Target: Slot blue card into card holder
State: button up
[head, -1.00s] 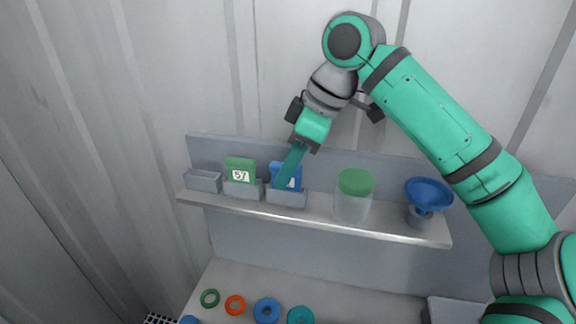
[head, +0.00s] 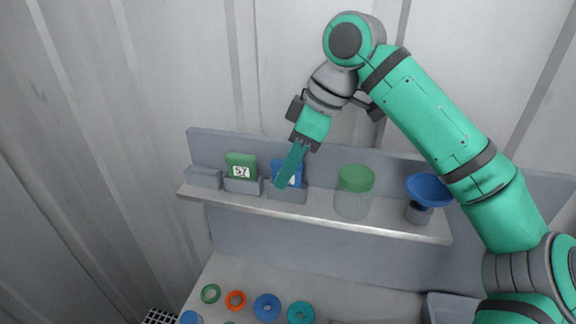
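The blue card (head: 293,169) stands in the rightmost of the small grey card holders (head: 287,194) on the shelf. A white label shows partly on its front. My gripper (head: 284,182) reaches down from above, and its long teal finger crosses in front of the card, covering part of its face. The fingertips end near the holder's top edge. I see the fingers almost edge-on, so I cannot tell whether they are parted, or touching the card. The card's lower edge is hidden by the holder's front wall.
A green card (head: 240,161) marked 57 stands in the middle holder. The left holder (head: 204,178) looks empty. A clear jar with a green lid (head: 355,179) and a blue funnel-shaped piece (head: 428,187) stand right on the shelf (head: 320,219). Several coloured rings lie below.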

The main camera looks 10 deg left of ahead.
jog(key=shift+o, duration=0.3)
jog(key=shift+r, duration=0.1)
jog(key=v, duration=1)
jog(key=shift+d+r, duration=0.2)
jog(key=shift+r, duration=0.05)
